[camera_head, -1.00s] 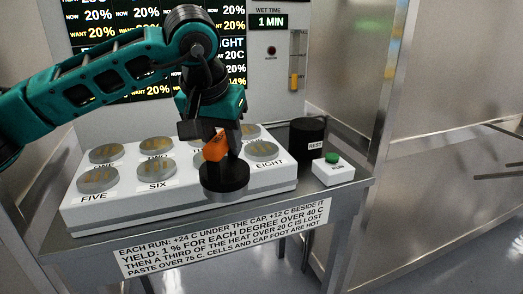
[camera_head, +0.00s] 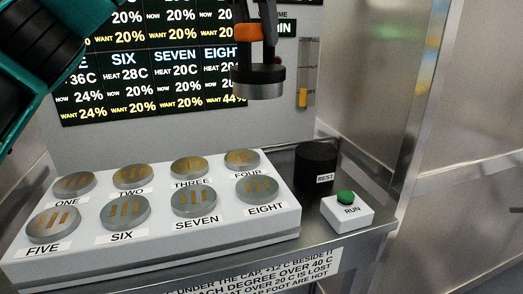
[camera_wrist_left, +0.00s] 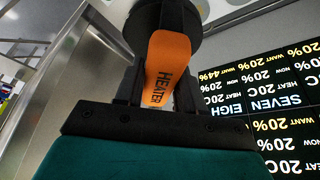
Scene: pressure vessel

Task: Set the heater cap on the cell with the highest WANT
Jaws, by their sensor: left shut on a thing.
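My left gripper (camera_head: 256,14) is shut on the orange handle of the heater cap (camera_head: 259,78), a black disc with a metal foot. The cap hangs in the air, in front of the display in the head view. In the left wrist view the handle (camera_wrist_left: 168,65), marked HEATER, is between the fingers. The white cell block (camera_head: 150,258) has two rows of round cells, all uncovered, including EIGHT (camera_head: 257,188) at front right and SEVEN (camera_head: 194,201). On the display (camera_head: 150,70), EIGHT shows WANT 44%, FIVE 24%, SIX and SEVEN 20%. The upper row is partly cut off.
A black REST stand (camera_head: 316,165) is right of the block. A white RUN box with a green button (camera_head: 346,197) is in front of it. A slider gauge (camera_head: 304,85) is on the panel. Metal walls are at right.

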